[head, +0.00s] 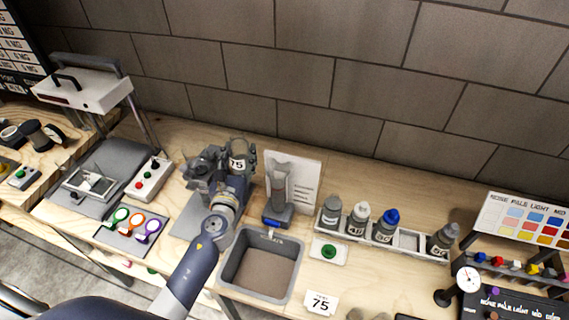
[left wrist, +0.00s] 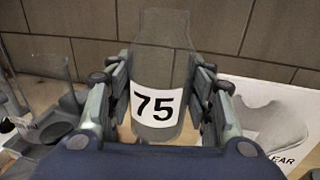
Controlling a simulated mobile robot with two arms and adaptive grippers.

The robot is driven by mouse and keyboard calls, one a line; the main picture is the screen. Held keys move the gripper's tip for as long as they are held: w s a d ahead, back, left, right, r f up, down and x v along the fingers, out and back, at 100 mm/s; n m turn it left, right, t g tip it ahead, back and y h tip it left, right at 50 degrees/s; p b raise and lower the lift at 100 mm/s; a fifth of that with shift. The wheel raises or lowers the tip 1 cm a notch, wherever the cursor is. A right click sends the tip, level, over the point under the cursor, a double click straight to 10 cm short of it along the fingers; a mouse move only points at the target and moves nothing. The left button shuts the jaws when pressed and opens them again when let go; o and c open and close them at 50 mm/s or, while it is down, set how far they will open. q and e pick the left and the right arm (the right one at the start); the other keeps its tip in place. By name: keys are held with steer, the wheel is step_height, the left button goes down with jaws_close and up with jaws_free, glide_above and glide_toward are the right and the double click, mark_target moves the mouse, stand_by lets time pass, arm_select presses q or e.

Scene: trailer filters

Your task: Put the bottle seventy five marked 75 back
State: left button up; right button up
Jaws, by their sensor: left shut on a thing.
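The bottle marked 75 (head: 237,163) is grey with a white label. In the left wrist view the bottle (left wrist: 160,60) stands upright between the fingers, its label facing the camera. My left gripper (head: 241,158) is shut on it, near the wall at the back of the bench; the left wrist view also shows the gripper (left wrist: 160,95). A pale rack (head: 422,252) to the right holds several bottles, with an empty slot between the blue-capped bottle (head: 386,225) and the rightmost grey bottle (head: 442,239). A card reading 75 (head: 320,303) lies at the front edge. My right gripper is not in view.
A stand with a white sign (head: 297,172) is between the gripper and the rack. A green button (head: 329,251) is in front of the rack. A dial (head: 467,279) stands at right.

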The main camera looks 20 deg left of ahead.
arm_select(q)
steer(key=s+d+h+b, duration=0.1)
steer(key=s+d+b, duration=0.2)
steer(key=s, duration=0.4)
steer(key=s+d+m+h+b, duration=0.1)
steer(key=s+d+b, duration=0.2)
steer(key=s, duration=0.4)
steer(key=s+d+f+b, duration=0.1)
steer(key=s+d+b, duration=0.2)
steer(key=s, duration=0.5)
steer(key=shift+m+h+b, duration=0.4)
steer(key=shift+b, duration=0.4)
